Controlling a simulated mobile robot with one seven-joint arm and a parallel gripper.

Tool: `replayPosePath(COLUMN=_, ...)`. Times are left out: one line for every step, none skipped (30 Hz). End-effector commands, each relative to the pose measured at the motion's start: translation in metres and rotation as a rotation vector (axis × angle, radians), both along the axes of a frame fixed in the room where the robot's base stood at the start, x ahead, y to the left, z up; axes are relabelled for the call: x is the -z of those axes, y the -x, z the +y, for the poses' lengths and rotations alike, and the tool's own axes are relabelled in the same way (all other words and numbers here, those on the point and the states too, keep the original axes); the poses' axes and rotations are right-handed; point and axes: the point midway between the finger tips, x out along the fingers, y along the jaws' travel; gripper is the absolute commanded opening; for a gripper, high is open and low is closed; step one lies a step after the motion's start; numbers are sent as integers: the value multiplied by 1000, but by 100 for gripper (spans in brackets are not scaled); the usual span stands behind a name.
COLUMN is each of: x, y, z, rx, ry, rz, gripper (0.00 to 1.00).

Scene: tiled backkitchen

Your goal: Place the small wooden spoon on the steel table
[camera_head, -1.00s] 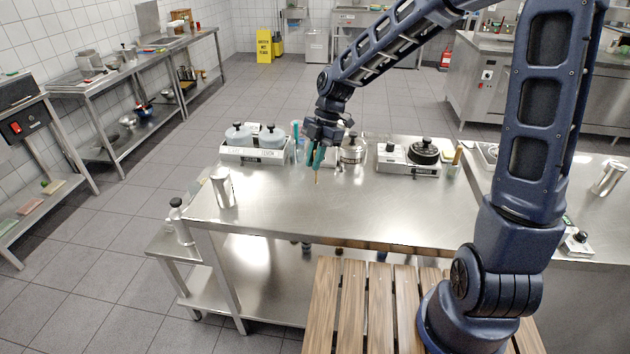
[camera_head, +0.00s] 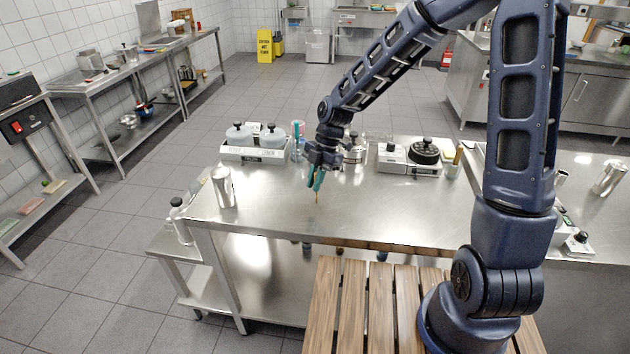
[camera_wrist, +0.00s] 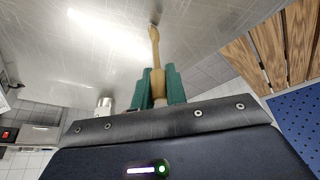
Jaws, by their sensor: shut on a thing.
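My gripper (camera_head: 316,181) is shut on the small wooden spoon (camera_head: 317,198), with its teal fingers pointing down over the steel table (camera_head: 270,205). In the wrist view the spoon (camera_wrist: 155,60) sticks out from between the teal fingers (camera_wrist: 158,85), its far end close to the steel surface (camera_wrist: 205,30). I cannot tell whether the tip touches the table.
A steel cup (camera_head: 223,187) stands at the table's left end. The table's front middle is clear.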

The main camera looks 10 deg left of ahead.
Motion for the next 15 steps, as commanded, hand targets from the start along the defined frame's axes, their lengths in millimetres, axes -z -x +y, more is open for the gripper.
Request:
replayPosePath(x=1, y=0, z=0, rx=0, ry=0, rz=0, gripper=0)
replayPosePath(x=2, y=0, z=0, rx=0, ry=1, rz=1, gripper=0)
replayPosePath(x=3, y=0, z=0, rx=0, ry=1, rz=1, gripper=0)
replayPosePath(x=2, y=0, z=0, rx=0, ry=1, rz=1, gripper=20)
replayPosePath(x=2, y=0, z=0, rx=0, ry=0, rz=0, gripper=26)
replayPosePath(x=2, y=0, z=0, rx=0, ry=0, rz=0, gripper=34)
replayPosePath(x=2, y=0, z=0, rx=0, ry=0, rz=0, gripper=36)
replayPosePath(x=2, y=0, z=0, rx=0, ry=0, rz=0, gripper=36)
replayPosePath(x=2, y=0, z=0, rx=0, ry=0, rz=0, gripper=36)
replayPosePath(x=2, y=0, z=0, rx=0, ry=0, rz=0, gripper=36)
replayPosePath(x=2, y=0, z=0, rx=0, ry=0, rz=0, gripper=36)
replayPosePath(x=2, y=0, z=0, rx=0, ry=0, rz=0, gripper=36)
replayPosePath(x=2, y=0, z=0, rx=0, ry=0, rz=0, gripper=36)
replayPosePath(x=2, y=0, z=0, rx=0, ry=0, rz=0, gripper=36)
replayPosePath(x=2, y=0, z=0, rx=0, ry=0, rz=0, gripper=36)
